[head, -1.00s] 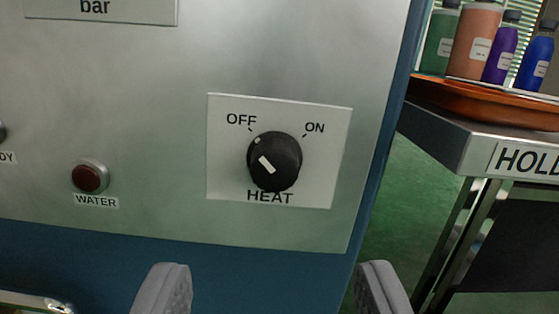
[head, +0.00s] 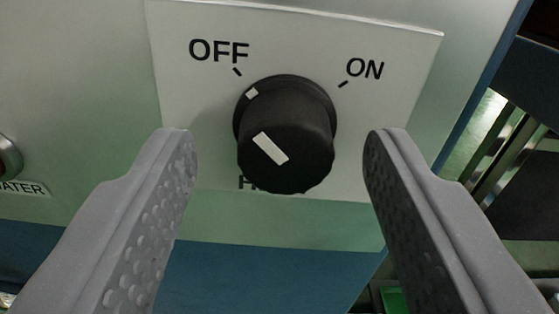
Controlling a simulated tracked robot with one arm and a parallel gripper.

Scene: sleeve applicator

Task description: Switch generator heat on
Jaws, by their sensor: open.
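The black heat knob (head: 300,165) sits on a white plate (head: 400,60) marked OFF at upper left and ON at upper right. Its white pointer marks aim up and left, toward the OFF tick. The HEAT label under the knob is mostly hidden by it. My gripper (head: 279,145) is open, with one grey finger to the left of the knob and one to the right. There is a visible gap on each side in the picture, and neither finger appears to touch the knob. I cannot tell exactly how far the fingertips reach in depth.
The plate is on a grey metal panel (head: 80,80) with a blue lower part (head: 260,275). The WATER indicator (head: 8,158) is cut off at the left edge. Beyond the panel's right edge, metal legs of a stand (head: 490,150) show.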

